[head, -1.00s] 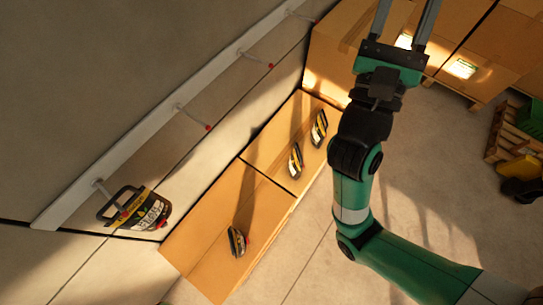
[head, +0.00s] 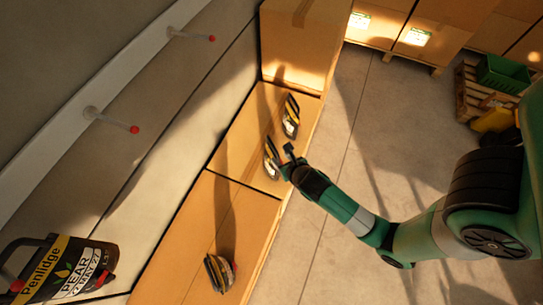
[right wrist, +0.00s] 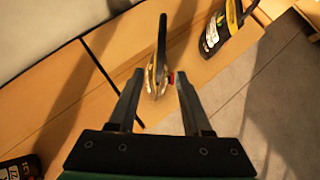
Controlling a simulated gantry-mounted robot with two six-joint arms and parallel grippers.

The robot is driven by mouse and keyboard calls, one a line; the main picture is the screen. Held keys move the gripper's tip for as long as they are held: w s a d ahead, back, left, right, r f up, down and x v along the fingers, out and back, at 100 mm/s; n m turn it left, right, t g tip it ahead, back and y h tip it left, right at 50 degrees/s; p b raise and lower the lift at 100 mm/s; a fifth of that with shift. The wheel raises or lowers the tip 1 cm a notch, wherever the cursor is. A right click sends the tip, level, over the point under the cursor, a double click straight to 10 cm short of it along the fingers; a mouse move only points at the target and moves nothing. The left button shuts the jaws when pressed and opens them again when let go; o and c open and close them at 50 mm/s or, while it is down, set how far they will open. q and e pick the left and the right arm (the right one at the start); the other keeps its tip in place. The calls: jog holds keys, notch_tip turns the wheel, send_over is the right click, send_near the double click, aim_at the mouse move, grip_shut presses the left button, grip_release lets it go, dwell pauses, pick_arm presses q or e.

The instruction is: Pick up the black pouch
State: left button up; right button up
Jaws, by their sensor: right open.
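Several black pouches with yellow-and-white labels and handle loops are in view. In the head view, one pouch (head: 271,160) stands on a cardboard box beside my right gripper (head: 285,158). In the right wrist view, this pouch (right wrist: 159,60) shows edge-on between the spread fingers of my right gripper (right wrist: 160,78), with a red cap on its side. The fingers are open; I cannot tell whether they touch it. A second pouch (head: 291,116) stands just beyond, a third (head: 220,272) stands nearer on the box. Another, labelled PEAR (head: 72,268), hangs at lower left. My left gripper is not in view.
The low cardboard boxes (head: 232,210) run along the wall, with a taller box (head: 300,35) at their far end. A white rail with red-tipped pegs (head: 135,129) lines the wall. A green crate (head: 503,73) and pallet stand at right. The floor (head: 340,130) beside the boxes is clear.

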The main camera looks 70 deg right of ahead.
aim_at(273, 153)
jog(key=b+x, duration=0.1)
jog(key=x, duration=0.2)
jog(key=shift+w+d+f, duration=0.1)
jog(key=shift+w+f, duration=0.05)
jog(key=shift+f, duration=0.15)
jog(key=shift+w+d+f, duration=0.25)
jog(key=b+x, duration=0.2)
jog(key=x, duration=0.2)
jog(key=shift+f, duration=0.25)
jog(key=shift+w+d+f+b, duration=0.2)
jog(key=shift+w+d+b, duration=0.1)
jog(key=shift+b, duration=0.1)
jog(key=shift+c, duration=0.2)
grip_shut()
